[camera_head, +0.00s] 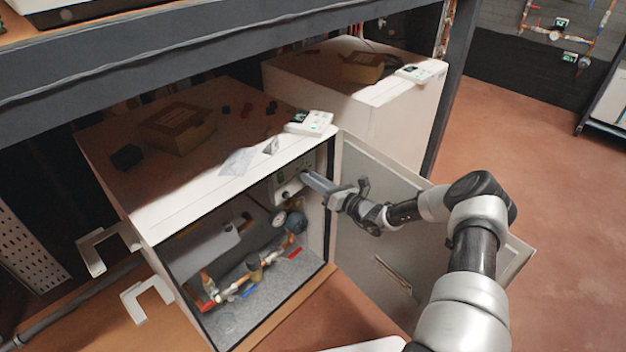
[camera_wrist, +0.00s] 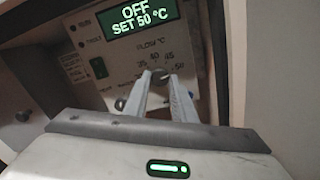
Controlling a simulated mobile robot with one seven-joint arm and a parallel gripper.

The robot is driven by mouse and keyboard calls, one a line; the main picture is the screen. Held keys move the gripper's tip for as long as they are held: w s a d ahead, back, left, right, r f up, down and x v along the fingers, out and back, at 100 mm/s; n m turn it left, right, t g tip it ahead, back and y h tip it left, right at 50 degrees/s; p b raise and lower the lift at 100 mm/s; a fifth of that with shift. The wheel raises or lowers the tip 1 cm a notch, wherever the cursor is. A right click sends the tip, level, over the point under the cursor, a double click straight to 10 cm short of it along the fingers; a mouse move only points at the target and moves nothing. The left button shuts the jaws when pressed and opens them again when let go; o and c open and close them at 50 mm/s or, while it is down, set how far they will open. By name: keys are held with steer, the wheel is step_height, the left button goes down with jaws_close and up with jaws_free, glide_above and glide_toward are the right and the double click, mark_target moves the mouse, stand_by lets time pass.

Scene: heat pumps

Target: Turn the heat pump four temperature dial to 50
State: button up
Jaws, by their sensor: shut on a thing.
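The control panel (camera_head: 283,183) sits inside the open white heat pump cabinet (camera_head: 190,225), at its upper right. In the wrist view, the panel display (camera_wrist: 140,18) reads OFF and SET 50 °C. Below it is the temperature dial (camera_wrist: 160,74), with a scale of numbers around it marked FLOW °C. My gripper (camera_wrist: 161,82) is shut on the dial, one finger on each side. The fingers hide much of the dial, so where its pointer stands is hard to tell. In the head view, my gripper (camera_head: 305,177) reaches in to the panel from the right.
The cabinet door (camera_head: 375,200) stands open to the right, behind my arm. Pipes and valves (camera_head: 252,268) fill the lower cabinet. Another white unit (camera_head: 345,105) stands behind. The floor at right is clear.

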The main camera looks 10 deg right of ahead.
steer(key=shift+f, duration=0.1)
steer(key=o, duration=1.1)
steer(key=shift+c, duration=0.2)
steer(key=p+v, duration=0.2)
steer(key=v, duration=0.5)
steer(key=shift+s, duration=0.2)
steer(key=shift+d, duration=0.15)
